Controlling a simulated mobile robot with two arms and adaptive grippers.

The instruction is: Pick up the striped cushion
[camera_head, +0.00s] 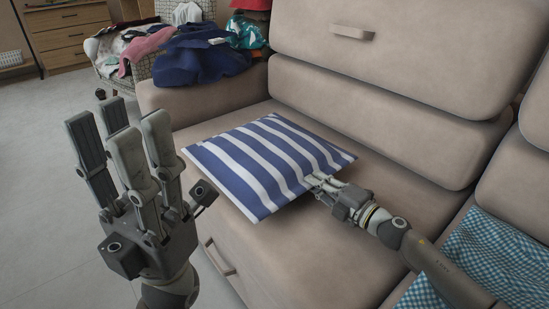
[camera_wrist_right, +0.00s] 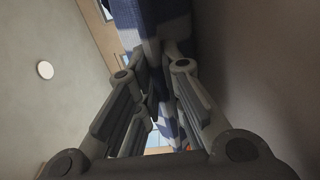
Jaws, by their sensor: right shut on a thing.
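The blue and white striped cushion (camera_head: 262,160) is over the seat of the beige sofa in the head view, its near corner jutting past the seat's front edge. My right gripper (camera_head: 318,186) is at the cushion's right edge and is shut on it. Blue and white fabric of the cushion (camera_wrist_right: 152,18) also shows beyond my right gripper (camera_wrist_right: 150,95) in the right wrist view. The cushion's underside is hidden in the head view. My left gripper (camera_head: 118,140) is raised in the left foreground, fingers pointing up, empty and apart from the cushion.
The sofa (camera_head: 390,100) has tall backrests behind the cushion and an armrest (camera_head: 205,100) to its left. A checked blue cloth (camera_head: 490,255) lies on the right seat. A chair piled with clothes (camera_head: 200,55) and a wooden drawer unit (camera_head: 65,35) stand behind.

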